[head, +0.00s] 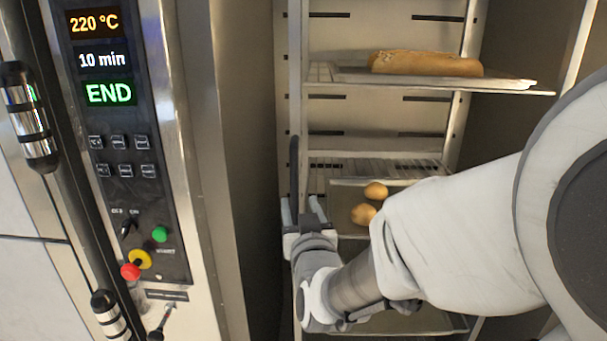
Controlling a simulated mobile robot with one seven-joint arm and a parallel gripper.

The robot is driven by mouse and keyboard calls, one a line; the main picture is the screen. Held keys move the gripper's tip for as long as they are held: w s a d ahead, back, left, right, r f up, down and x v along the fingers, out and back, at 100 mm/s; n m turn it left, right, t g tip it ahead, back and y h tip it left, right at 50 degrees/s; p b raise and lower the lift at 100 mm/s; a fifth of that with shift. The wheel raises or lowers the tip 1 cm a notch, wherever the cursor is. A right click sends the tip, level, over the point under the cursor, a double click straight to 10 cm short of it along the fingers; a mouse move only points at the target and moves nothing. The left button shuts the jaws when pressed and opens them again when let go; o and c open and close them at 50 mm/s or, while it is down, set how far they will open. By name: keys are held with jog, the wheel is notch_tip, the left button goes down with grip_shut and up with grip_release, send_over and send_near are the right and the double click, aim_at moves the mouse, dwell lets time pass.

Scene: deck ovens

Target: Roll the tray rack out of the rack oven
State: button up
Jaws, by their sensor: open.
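The tray rack (295,85) stands in the open oven chamber in the head view, with light metal uprights and several shelf levels. A dark upright handle (294,163) runs along its left front post. My gripper (303,212) is open at the lower part of this handle, with a finger to either side of the post area. I cannot tell whether the fingers touch it. The upper tray (515,82) carries a long loaf (425,64). A lower tray (345,205) holds small rolls (363,213). My arm hides the rack's lower right part.
The oven's control panel (120,205) at the left reads 220 °C, 10 min and END. Beside it is a door handle (29,118). The metal oven wall (240,130) stands close to the left of my gripper. The floor and rack wheels are out of view.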

aim_at(295, 186)
jog(key=w, duration=0.3)
jog(key=w+a, duration=0.1)
jog(key=w, duration=0.5)
jog(key=shift+w+a+p, duration=0.1)
jog(key=shift+a+p, duration=0.15)
jog(key=shift+p, duration=0.1)
grip_shut()
dwell(0.9)
